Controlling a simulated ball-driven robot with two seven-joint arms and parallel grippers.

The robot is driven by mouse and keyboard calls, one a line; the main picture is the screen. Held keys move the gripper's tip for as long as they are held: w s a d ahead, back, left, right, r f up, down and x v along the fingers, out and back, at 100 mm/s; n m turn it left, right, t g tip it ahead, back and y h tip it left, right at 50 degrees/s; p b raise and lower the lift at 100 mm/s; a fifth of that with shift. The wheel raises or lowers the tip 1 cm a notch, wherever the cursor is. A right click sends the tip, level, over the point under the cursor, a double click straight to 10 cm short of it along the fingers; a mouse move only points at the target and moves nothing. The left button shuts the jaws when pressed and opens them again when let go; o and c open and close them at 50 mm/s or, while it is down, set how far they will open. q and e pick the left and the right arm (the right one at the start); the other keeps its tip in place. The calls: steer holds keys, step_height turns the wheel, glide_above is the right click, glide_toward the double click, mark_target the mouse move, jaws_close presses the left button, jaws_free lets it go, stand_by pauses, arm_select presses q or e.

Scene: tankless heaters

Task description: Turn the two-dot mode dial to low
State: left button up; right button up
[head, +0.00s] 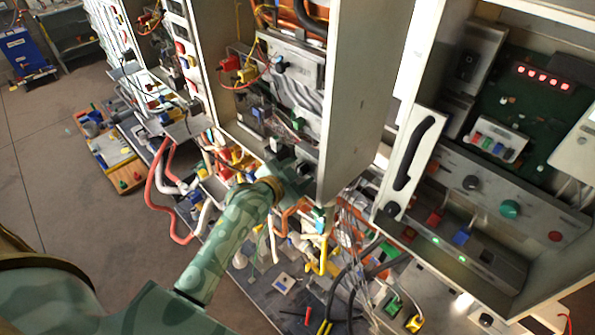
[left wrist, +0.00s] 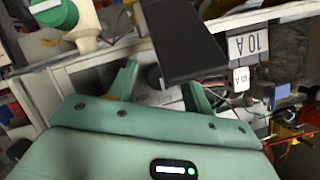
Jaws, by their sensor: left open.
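My left gripper (head: 296,172) reaches up to the lower part of the middle open heater cabinet (head: 357,100). In the left wrist view, its two fingers (left wrist: 160,88) are apart. A dark rounded part (left wrist: 154,77) shows between them, beside a black block (left wrist: 182,42); I cannot tell whether the fingers touch it. A green knob with a white bar (left wrist: 54,14) is at upper left there. The right cabinet's panel carries a dark dial (head: 471,183) and a green dial (head: 510,209). No two-dot mark is readable, so I cannot tell which is the mode dial. My right gripper is not in view.
Cables, hoses and loose parts crowd the bench (head: 262,293) below the cabinets. A white door with a black handle (head: 413,155) stands between the middle and right cabinets. Open floor (head: 50,180) lies at left.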

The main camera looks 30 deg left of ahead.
arm_select(q)
steer(key=shift+c, duration=0.3)
steer(key=c, duration=0.9)
steer(key=n, duration=0.1)
steer(key=n+h, duration=0.1)
steer(key=n+g+h, duration=0.1)
steer(key=n, duration=0.1)
steer(key=shift+a, duration=0.25)
steer(key=shift+n+g+h, duration=0.3)
steer(key=shift+n+h, duration=0.6)
steer(key=shift+b, duration=0.3)
